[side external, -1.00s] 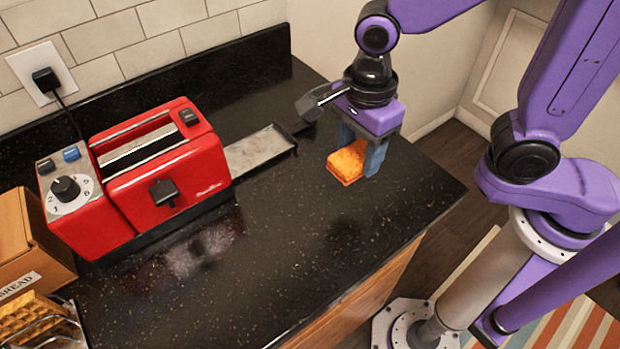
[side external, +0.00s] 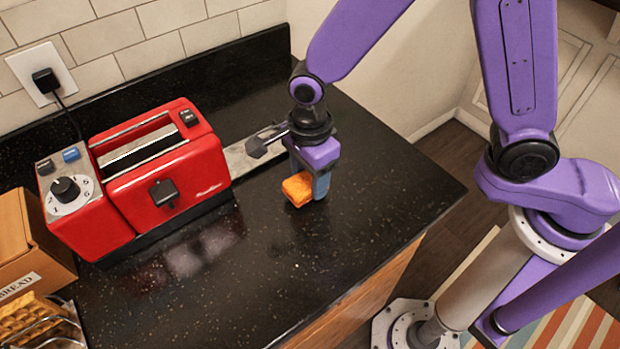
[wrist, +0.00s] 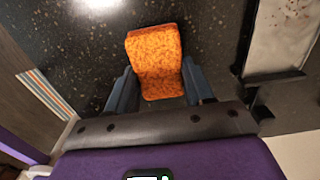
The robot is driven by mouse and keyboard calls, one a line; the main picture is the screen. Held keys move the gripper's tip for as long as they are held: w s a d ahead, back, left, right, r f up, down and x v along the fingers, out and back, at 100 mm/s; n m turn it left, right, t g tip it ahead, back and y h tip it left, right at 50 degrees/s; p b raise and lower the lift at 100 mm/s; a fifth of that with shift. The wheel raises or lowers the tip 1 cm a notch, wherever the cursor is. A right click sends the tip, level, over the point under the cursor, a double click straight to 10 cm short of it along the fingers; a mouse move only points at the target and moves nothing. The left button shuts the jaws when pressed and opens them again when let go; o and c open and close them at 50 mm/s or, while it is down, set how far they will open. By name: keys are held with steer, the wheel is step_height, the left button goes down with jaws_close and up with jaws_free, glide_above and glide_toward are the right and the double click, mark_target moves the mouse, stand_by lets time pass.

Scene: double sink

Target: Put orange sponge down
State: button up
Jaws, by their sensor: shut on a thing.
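The orange sponge (side external: 297,189) is a small block over the black counter, right of the red toaster. My gripper (side external: 309,180) is shut on it, pointing down. In the wrist view the sponge (wrist: 156,62) sits between the two blue-grey fingers of my gripper (wrist: 156,92), its far part sticking out beyond them. The sponge is at or very close to the counter surface; I cannot tell if it touches.
The red toaster (side external: 165,165) stands left, with a grey metal tray (side external: 245,155) sticking out beside it, close behind my gripper. A bread box (side external: 28,245) and a rack of waffles (side external: 38,318) are at lower left. The counter (side external: 270,265) in front is clear.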

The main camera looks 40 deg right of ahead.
mark_target(310, 177)
steer(key=shift+f, duration=0.8)
steer(key=shift+f, duration=0.15)
steer(key=o, duration=0.9)
step_height(310, 177, up, 12)
steer(key=shift+r, duration=0.2)
